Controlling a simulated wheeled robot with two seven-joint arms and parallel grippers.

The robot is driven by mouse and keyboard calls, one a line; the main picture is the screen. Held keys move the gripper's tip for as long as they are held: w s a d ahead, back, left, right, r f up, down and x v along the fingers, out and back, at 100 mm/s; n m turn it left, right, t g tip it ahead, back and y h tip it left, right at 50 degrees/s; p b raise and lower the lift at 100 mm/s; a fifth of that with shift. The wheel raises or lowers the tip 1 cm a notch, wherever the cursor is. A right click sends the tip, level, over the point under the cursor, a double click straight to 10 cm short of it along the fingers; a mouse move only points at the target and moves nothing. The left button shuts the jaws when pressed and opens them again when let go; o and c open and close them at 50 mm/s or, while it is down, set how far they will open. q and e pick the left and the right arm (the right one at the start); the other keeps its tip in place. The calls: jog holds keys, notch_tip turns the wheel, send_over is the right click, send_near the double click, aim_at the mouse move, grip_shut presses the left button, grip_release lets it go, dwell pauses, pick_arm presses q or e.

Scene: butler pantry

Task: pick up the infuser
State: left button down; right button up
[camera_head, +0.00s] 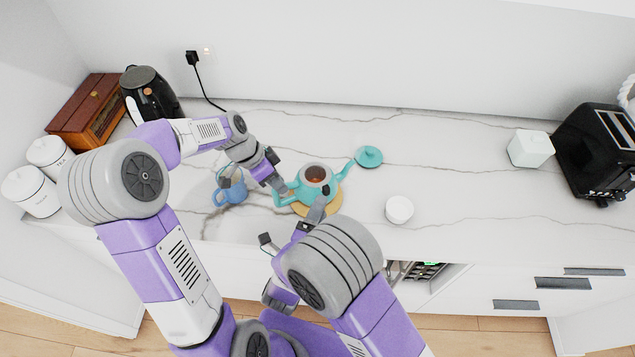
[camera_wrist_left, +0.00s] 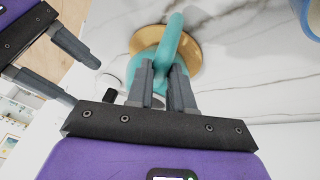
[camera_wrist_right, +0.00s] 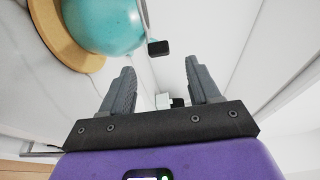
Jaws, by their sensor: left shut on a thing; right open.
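The teal teapot (camera_head: 328,191) stands open on a round wooden trivet (camera_head: 333,206); something brown shows inside its mouth. My left gripper (camera_head: 279,189) is shut on the teapot's handle, and the left wrist view shows the teal handle (camera_wrist_left: 170,45) between its fingers. My right gripper (camera_head: 315,212) is open at the teapot's front side; in the right wrist view its fingers (camera_wrist_right: 160,88) are apart and empty. A small dark block (camera_wrist_right: 159,47) shows beside the teapot (camera_wrist_right: 105,22) there, ahead of the fingers. I cannot tell whether it belongs to the infuser, which I cannot clearly make out.
The teal lid (camera_head: 368,156) lies behind the teapot. A blue mug (camera_head: 230,191) stands to the left, close to my left arm. A small white bowl (camera_head: 399,210) is to the right. A white box (camera_head: 530,148) and black toaster (camera_head: 597,150) are far right. The counter between is clear.

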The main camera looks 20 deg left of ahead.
aim_at(328, 193)
jog(key=shift+w+d, duration=0.15)
jog(key=shift+w, duration=2.7)
jog(key=c, duration=1.1)
